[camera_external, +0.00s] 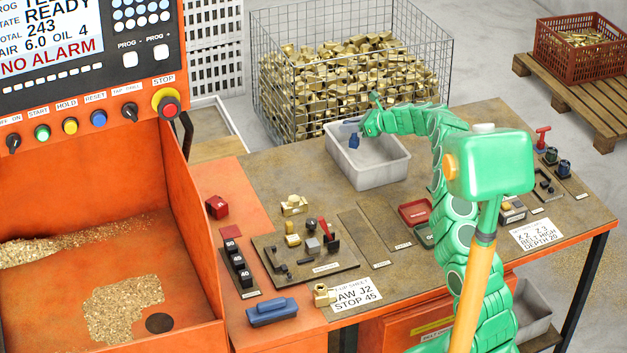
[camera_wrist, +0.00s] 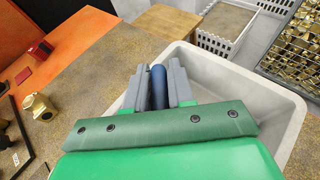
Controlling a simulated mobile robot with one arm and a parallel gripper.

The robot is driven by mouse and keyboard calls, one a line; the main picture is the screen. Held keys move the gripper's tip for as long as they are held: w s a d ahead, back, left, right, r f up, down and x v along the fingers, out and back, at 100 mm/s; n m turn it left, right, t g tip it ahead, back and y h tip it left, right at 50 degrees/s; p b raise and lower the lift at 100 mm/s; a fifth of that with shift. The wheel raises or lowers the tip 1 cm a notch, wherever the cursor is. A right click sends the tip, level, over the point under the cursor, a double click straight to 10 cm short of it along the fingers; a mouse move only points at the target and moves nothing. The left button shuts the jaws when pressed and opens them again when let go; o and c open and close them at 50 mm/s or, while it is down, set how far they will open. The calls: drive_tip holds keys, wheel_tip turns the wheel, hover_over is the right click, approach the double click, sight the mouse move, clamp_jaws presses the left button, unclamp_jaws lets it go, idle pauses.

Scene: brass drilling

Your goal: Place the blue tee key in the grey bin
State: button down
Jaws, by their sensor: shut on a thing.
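The blue tee key (camera_external: 354,140) hangs from my gripper (camera_external: 352,122) over the grey bin (camera_external: 368,178) in the external view. In the wrist view, my gripper (camera_wrist: 159,88) is shut on the blue tee key (camera_wrist: 158,85), whose rounded blue end shows between the two grey fingers. The grey bin (camera_wrist: 262,84) lies below and around the gripper there. The bin's visible floor looks empty. The key's lower part is hidden in the wrist view.
A wire basket of brass parts (camera_external: 352,75) stands behind the table. A blue block (camera_external: 272,311), a red block (camera_external: 217,206) and a tool board (camera_external: 308,262) lie left and in front of the bin. The orange machine (camera_external: 100,240) is at left.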

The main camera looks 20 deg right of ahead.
drive_tip(key=shift+w+f, duration=0.55)
drive_tip(key=shift+f, duration=0.1)
drive_tip(key=shift+w+f, duration=0.15)
drive_tip(key=shift+f, duration=0.8)
drive_tip(key=shift+w+f, duration=0.15)
drive_tip(key=shift+f, duration=0.8)
drive_tip(key=c, duration=1.2)
unclamp_jaws()
drive_tip(key=shift+f, duration=0.1)
drive_tip(key=shift+c, duration=0.2)
